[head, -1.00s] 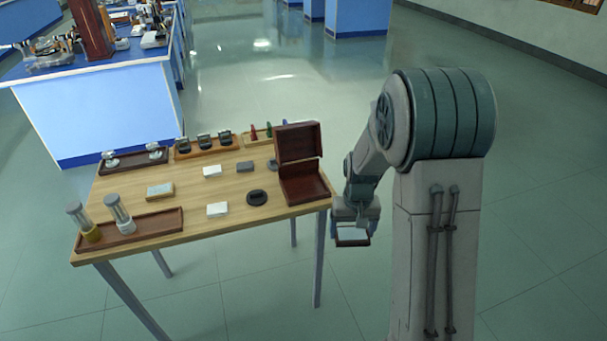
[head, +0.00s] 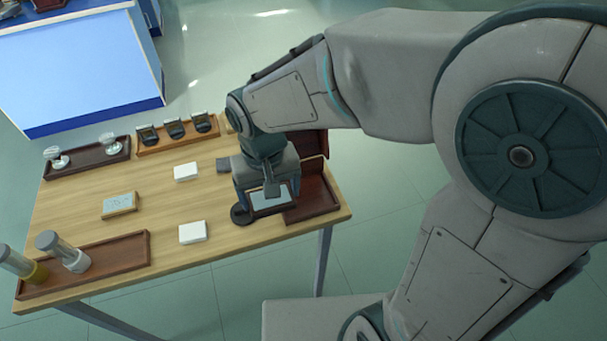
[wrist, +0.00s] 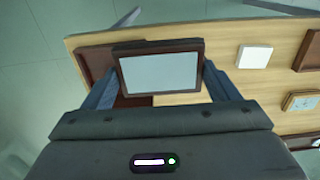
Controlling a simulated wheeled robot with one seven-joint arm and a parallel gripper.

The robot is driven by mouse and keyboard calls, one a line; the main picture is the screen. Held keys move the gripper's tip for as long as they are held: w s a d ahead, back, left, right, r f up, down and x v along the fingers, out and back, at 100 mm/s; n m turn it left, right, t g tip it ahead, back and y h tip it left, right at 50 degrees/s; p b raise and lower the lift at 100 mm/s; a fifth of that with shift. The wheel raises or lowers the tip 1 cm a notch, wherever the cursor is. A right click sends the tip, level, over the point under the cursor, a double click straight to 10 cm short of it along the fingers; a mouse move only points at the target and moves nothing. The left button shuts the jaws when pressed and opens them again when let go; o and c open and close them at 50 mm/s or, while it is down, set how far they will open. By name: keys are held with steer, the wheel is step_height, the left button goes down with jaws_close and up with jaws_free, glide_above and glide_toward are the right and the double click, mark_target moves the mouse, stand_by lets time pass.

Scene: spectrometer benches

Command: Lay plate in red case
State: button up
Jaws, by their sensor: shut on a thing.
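My gripper (head: 267,188) is shut on the plate (head: 272,198), a flat pale rectangle with a dark brown frame. It holds the plate over the table's right part, just left of the red case. The plate also shows in the wrist view (wrist: 158,73) between the two fingers. The dark red case (head: 318,196) stands open at the table's right end, its lid upright at the back. My gripper and arm hide much of the lid and part of the tray. In the wrist view, the case (wrist: 93,60) shows behind and left of the plate, partly covered by it.
Trays with small instruments line the back edge.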

steer(key=shift+w+f, duration=0.1)
steer(key=shift+w, duration=0.1)
glide_above(305, 196)
step_height(305, 196, down, 7)
steer(key=shift+r, duration=0.15)
steer(key=shift+f, duration=1.95)
steer(key=shift+f, duration=0.15)
steer(key=o, duration=0.6)
steer(key=shift+f, duration=0.1)
steer(key=shift+o, duration=0.9)
